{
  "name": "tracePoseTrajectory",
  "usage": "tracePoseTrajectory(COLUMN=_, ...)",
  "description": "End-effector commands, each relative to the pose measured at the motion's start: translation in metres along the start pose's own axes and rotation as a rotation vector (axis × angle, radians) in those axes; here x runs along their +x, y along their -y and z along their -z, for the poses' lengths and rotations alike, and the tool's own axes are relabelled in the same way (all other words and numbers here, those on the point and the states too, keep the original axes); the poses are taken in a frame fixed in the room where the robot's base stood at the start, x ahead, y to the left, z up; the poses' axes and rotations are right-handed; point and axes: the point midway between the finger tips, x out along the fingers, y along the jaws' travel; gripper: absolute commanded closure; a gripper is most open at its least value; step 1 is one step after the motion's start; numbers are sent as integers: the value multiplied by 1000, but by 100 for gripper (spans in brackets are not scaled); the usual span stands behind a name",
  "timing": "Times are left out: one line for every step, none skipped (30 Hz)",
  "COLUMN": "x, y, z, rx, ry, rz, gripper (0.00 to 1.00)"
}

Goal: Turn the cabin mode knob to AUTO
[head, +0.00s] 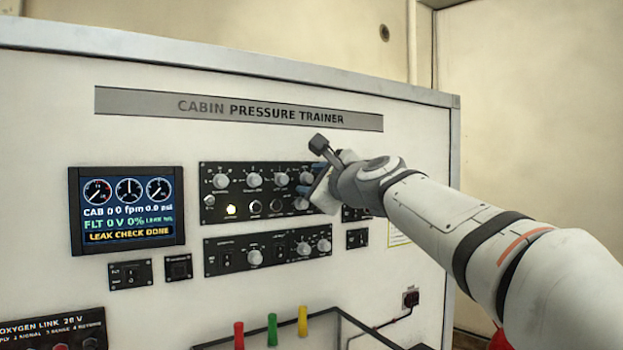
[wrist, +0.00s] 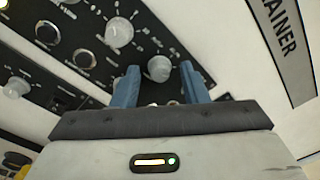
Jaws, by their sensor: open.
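My gripper (wrist: 162,86) is open, its two blue fingers pointing at the panel. A pale round knob (wrist: 159,68) shows between the fingertips in the wrist view. I cannot tell whether the fingers touch it or are still short of it. In the head view my gripper (head: 312,184) is at the right end of the upper black control panel (head: 240,197) and hides part of it. More pale knobs (head: 254,180) stand in a row to its left. The labels are too small to read, so I cannot tell which knob is cabin mode or where its pointer stands.
A display (head: 128,210) at left reads LEAK CHECK DONE. A lit button (head: 231,210) glows on the upper panel. A lower panel (head: 267,248) carries more knobs. Red, green and yellow handles (head: 272,329) stand at the front bottom. The trainer's white face is otherwise mostly flat.

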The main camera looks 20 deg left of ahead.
Motion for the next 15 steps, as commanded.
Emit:
tracePoseTrajectory(x=0, y=0, z=0, rx=0, ry=0, rz=0, gripper=60)
tracePoseTrajectory(x=0, y=0, z=0, rx=0, ry=0, rz=-1, gripper=60)
tracePoseTrajectory(x=0, y=0, z=0, rx=0, ry=0, rz=-1, gripper=63)
tracePoseTrajectory(x=0, y=0, z=0, rx=0, ry=0, rz=-1, gripper=66)
tracePoseTrajectory(x=0, y=0, z=0, rx=0, ry=0, rz=-1, gripper=68)
tracePoseTrajectory(x=0, y=0, z=0, rx=0, ry=0, rz=-1, gripper=71)
tracePoseTrajectory(x=0, y=0, z=0, rx=0, ry=0, rz=-1, gripper=74)
tracePoseTrajectory(x=0, y=0, z=0, rx=0, ry=0, rz=-1, gripper=76)
tracePoseTrajectory(x=0, y=-1, z=0, rx=0, ry=0, rz=-1, gripper=79)
tracePoseTrajectory(x=0, y=-1, z=0, rx=0, ry=0, rz=-1, gripper=82)
tracePoseTrajectory(x=0, y=-1, z=0, rx=0, ry=0, rz=-1, gripper=84)
tracePoseTrajectory(x=0, y=-1, z=0, rx=0, ry=1, rz=-1, gripper=88)
tracePoseTrajectory(x=0, y=-1, z=0, rx=0, ry=0, rz=-1, gripper=90)
tracePoseTrajectory(x=0, y=-1, z=0, rx=0, ry=1, rz=-1, gripper=93)
tracePoseTrajectory(x=0, y=-1, z=0, rx=0, ry=1, rz=-1, gripper=96)
